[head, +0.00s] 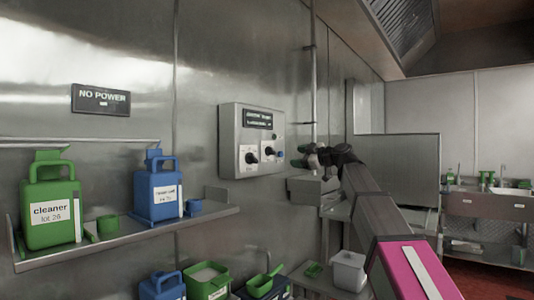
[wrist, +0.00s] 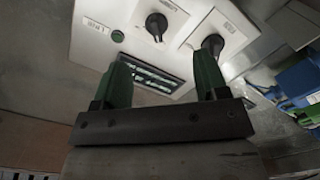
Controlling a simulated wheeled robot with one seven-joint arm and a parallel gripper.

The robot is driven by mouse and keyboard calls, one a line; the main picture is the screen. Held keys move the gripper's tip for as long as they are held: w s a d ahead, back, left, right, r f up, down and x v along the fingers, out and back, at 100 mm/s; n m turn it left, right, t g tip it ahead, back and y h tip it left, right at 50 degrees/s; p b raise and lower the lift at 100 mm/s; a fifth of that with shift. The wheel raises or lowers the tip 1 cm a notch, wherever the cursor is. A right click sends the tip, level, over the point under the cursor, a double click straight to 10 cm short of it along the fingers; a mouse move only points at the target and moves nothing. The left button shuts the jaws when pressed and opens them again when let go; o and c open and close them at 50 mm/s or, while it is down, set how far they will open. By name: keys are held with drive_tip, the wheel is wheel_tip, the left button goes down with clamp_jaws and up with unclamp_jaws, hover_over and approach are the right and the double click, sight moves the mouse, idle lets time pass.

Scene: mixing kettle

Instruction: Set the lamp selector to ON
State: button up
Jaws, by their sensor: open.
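A pale control box (head: 229,150) is fixed to the metal wall, with a dark label plate near its top. It carries two black rotary selectors, one at left (head: 251,157) and one at right (head: 267,153); their small labels are unreadable, so I cannot tell which is the lamp selector. In the wrist view the two selectors (wrist: 156,25) (wrist: 213,44) show beyond my gripper (wrist: 162,68). Its two green fingers are apart, with nothing seen between them. In the head view my gripper (head: 312,154) is just right of the box; contact with a selector cannot be judged.
A wall shelf (head: 130,240) at left holds a green cleaner jug (head: 50,213) and a blue jug (head: 158,190). A NO POWER sign (head: 101,100) hangs above. Green and white containers stand below the box. A sink (head: 488,204) is at far right.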

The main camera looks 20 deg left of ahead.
sight(274, 151)
drive_tip(key=shift+n, duration=0.3)
drive_tip(key=shift+s+r+x, duration=0.1)
drive_tip(key=shift+r+x, duration=0.25)
drive_tip(key=shift+x, duration=1.35)
drive_tip(key=shift+s+r+x, duration=0.1)
drive_tip(key=shift+r+x, duration=0.3)
drive_tip(key=shift+x, duration=1.35)
drive_tip(key=shift+s+r+x, duration=0.1)
drive_tip(key=shift+r+x, duration=0.25)
drive_tip(key=shift+x, duration=1.35)
drive_tip(key=shift+w+a, duration=0.15)
drive_tip(key=shift+a, duration=0.25)
clamp_jaws()
